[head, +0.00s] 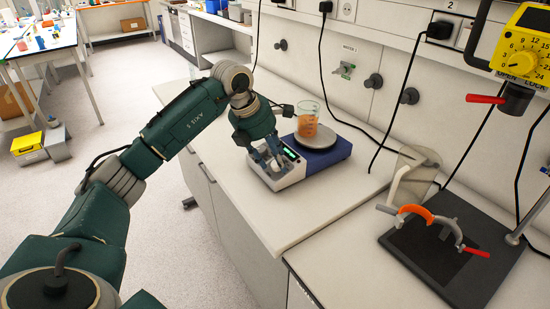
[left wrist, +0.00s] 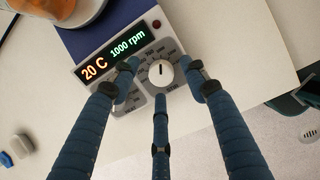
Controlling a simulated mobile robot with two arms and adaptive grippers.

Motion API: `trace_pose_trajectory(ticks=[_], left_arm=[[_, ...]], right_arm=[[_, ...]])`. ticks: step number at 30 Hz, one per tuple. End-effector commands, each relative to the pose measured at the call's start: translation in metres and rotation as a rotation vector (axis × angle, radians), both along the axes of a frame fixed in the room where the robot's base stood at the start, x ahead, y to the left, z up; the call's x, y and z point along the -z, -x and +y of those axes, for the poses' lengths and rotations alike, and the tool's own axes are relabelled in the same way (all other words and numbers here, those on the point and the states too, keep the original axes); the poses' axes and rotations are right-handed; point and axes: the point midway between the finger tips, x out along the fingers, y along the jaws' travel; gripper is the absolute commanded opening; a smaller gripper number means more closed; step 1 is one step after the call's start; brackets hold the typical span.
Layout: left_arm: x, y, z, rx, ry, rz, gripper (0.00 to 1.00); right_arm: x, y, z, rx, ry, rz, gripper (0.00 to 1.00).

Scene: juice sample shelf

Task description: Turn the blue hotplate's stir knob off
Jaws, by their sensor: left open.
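The blue hotplate (head: 335,153) stands on the white bench, its light front panel facing my left gripper (head: 271,163). In the left wrist view its display (left wrist: 116,56) reads 20 C and 1000 rpm. The stir knob (left wrist: 160,73) is a white dial with a dark pointer mark. My left gripper, in the left wrist view (left wrist: 159,70), is open with its fingers spread around the stir knob; I cannot tell whether they touch it. The left finger partly covers the other dial, at heat. A beaker of orange liquid (head: 307,122) sits on the plate. My right gripper is not in view.
A black stand base (head: 450,262) with an orange-and-grey clamp (head: 430,220) is at the right. A yellow timer dial (head: 523,55) hangs above it. Black cables hang along the wall behind the hotplate.

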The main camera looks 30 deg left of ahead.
Motion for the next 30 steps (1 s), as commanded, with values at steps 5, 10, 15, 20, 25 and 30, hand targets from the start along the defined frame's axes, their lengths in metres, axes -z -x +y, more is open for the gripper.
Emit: trace_pose_trajectory(ticks=[5, 10, 15, 20, 25, 30], left_arm=[[0.0093, -0.0033, -0.0022, 0.001, 0.000, 0.000, 0.45], [0.0103, -0.0037, -0.0021, 0.001, 0.001, -0.001, 0.45], [0.0102, -0.0036, -0.0021, 0.001, 0.000, 0.000, 0.27], [0.0098, -0.0036, -0.0023, 0.001, 0.001, -0.001, 0.01], [0.0093, -0.0039, -0.0026, -0.004, 0.004, -0.002, 0.00], [0.0088, -0.0042, -0.0026, -0.043, 0.015, 0.002, 0.00]], right_arm=[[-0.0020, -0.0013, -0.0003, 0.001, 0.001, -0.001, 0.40], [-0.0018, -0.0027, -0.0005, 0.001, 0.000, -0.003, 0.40], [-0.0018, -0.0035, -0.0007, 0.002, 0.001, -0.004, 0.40], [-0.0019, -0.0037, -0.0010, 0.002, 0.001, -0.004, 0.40], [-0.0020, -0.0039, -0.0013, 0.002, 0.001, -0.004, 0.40], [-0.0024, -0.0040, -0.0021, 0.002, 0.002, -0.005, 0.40]])
